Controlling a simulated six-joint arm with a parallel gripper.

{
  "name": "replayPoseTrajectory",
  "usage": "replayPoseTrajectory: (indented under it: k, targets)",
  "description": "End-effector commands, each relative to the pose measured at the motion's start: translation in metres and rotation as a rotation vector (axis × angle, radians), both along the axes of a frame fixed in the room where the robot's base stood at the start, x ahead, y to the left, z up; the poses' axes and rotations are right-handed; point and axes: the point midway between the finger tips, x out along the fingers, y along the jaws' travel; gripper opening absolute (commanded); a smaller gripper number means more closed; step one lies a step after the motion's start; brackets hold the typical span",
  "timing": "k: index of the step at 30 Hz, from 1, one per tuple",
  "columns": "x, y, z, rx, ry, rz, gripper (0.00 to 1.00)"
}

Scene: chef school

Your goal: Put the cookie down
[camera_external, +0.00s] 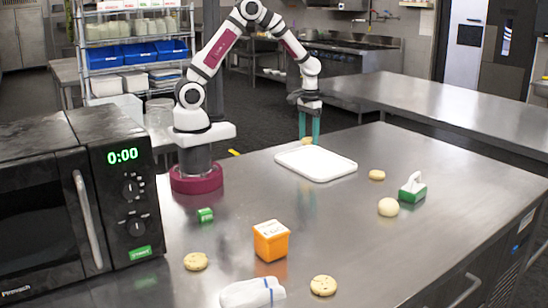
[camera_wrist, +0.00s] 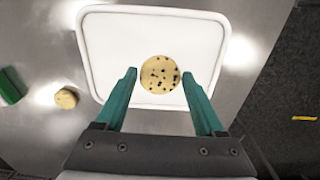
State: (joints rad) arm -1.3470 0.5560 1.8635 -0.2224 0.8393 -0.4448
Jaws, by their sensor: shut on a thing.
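My gripper (camera_external: 309,137) reaches straight down at the far side of the white tray (camera_external: 316,163). Its two green fingers are shut on a round cookie with dark chips (camera_external: 307,141). In the wrist view, the held cookie (camera_wrist: 160,74) sits between the fingertips of my gripper (camera_wrist: 160,75), with the white tray (camera_wrist: 112,42) behind it. The cookie appears to be above the tray; the exact height is hard to tell. The visible tray surface is empty.
Other cookies lie at the right (camera_external: 377,175), front left (camera_external: 195,261) and front (camera_external: 323,286).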

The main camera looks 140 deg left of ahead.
Motion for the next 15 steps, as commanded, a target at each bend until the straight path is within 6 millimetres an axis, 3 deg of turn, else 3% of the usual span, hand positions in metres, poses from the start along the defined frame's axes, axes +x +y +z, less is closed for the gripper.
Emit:
replayPoseTrajectory:
  k: [3, 6, 12, 15]
  targets:
    - [-0.023, 0.018, -0.018, -0.002, 0.000, 0.003, 0.18]
    - [-0.032, 0.026, -0.025, -0.001, 0.000, 0.000, 0.18]
    - [-0.034, 0.027, -0.061, -0.002, 0.000, -0.003, 0.18]
    - [-0.034, 0.027, -0.067, 0.000, 0.000, -0.004, 0.18]
